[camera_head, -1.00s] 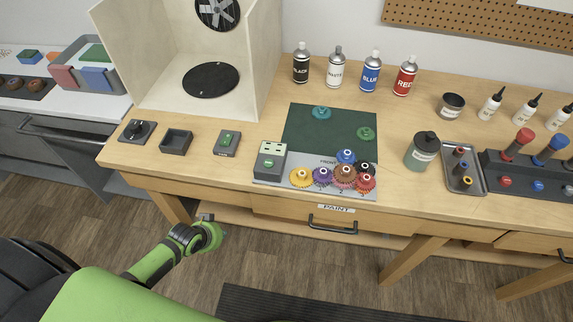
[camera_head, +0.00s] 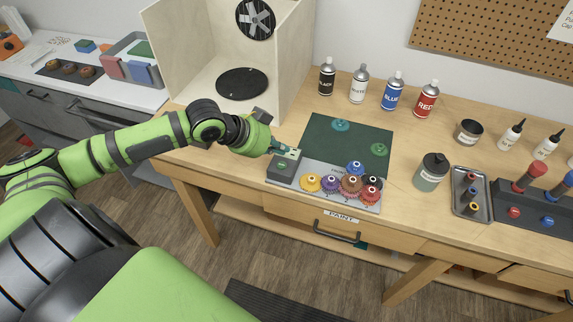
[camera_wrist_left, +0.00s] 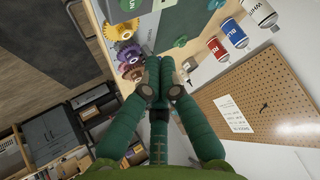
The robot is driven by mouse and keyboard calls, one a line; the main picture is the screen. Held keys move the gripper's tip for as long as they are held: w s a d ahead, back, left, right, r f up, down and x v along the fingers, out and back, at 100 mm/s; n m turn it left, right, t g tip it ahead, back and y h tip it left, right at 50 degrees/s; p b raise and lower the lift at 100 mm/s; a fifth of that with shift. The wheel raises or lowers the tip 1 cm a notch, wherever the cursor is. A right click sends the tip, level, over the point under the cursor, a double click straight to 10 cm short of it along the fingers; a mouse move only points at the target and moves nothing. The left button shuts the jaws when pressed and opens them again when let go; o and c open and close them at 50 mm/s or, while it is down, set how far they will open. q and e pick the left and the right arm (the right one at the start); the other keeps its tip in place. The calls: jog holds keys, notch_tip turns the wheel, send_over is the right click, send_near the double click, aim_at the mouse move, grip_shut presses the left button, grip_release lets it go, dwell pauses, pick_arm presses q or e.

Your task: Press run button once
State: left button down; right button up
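A grey box with a green button (camera_head: 282,164) stands at the left end of the gear plate on the workbench. My left gripper (camera_head: 290,152) is just behind and above this box, partly covering its pale upper panel. I cannot tell whether it touches it. In the left wrist view my left gripper's fingers (camera_wrist_left: 160,68) come together at the tips with nothing between them. A green button with white lettering (camera_wrist_left: 128,4) is cut off at the top of that view. My right gripper is not in view.
Yellow, purple, brown and red gears (camera_head: 350,186) sit right of the button box on the grey plate. A dark green mat (camera_head: 335,140) lies behind. Spray cans (camera_head: 392,92) stand at the back. A pale booth (camera_head: 190,50) stands to the left.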

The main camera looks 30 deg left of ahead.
pick_arm(q)
jog(key=r, duration=0.2)
jog(key=w+r, duration=0.1)
jog(key=r, duration=0.1)
jog(key=shift+a, duration=0.4)
jog(key=shift+w+a+f, duration=0.1)
jog(key=shift+a, duration=0.05)
jog(key=b, duration=0.8)
send_over(279, 166)
notch_tip(279, 166, down, 6)
jog(key=shift+f, duration=0.25)
jog(key=shift+f+b, duration=0.35)
jog(key=shift+f, duration=0.75)
